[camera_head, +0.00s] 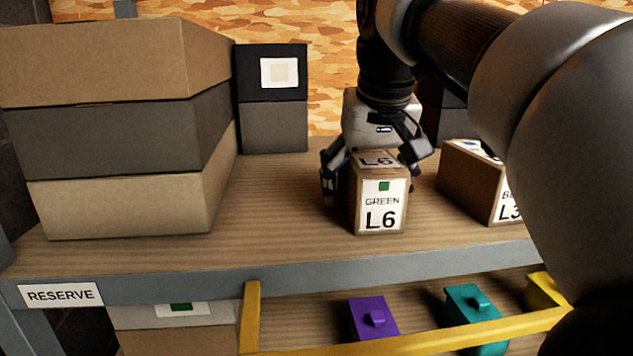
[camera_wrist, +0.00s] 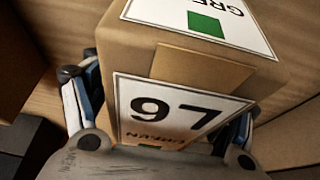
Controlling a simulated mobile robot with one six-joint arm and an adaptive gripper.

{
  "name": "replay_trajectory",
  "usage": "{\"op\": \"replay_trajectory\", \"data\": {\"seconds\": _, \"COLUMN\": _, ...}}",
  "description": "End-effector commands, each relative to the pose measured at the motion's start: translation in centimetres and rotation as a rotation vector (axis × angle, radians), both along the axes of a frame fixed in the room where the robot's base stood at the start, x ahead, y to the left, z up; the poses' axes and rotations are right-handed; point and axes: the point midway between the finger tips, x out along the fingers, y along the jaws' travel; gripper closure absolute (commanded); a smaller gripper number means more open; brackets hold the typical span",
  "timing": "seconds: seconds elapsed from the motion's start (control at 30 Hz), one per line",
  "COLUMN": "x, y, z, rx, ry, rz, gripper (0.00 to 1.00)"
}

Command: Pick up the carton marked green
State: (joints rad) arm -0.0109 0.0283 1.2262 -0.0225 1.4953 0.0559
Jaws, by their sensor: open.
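The brown carton with a green square and labels reading GREEN and L6 (camera_head: 380,208) stands upright on the wooden shelf. The fingers are open; the left one shows a gap from the carton in the head view. Whether the right finger touches cannot be told. The carton's base rests on the shelf.
A second carton marked L3 (camera_head: 468,182) stands to the right, partly hidden by my arm. Large stacked boxes (camera_head: 120,130) fill the left, with dark boxes (camera_head: 272,127) behind. Below are a yellow rail (camera_head: 430,336) and purple (camera_head: 372,318) and teal (camera_head: 474,310) bins.

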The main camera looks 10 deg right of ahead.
Motion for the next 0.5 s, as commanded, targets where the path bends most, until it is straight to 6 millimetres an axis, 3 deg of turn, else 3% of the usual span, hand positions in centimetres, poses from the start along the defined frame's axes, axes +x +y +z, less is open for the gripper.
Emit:
{"op": "replay_trajectory", "data": {"seconds": 0.3, "x": -0.01, "y": 0.00, "z": -0.09, "rx": 0.000, "ry": 0.000, "rz": 0.000, "gripper": 0.22}}
{"op": "replay_trajectory", "data": {"seconds": 0.5, "x": -0.01, "y": 0.00, "z": -0.09, "rx": 0.000, "ry": 0.000, "rz": 0.000, "gripper": 0.34}}
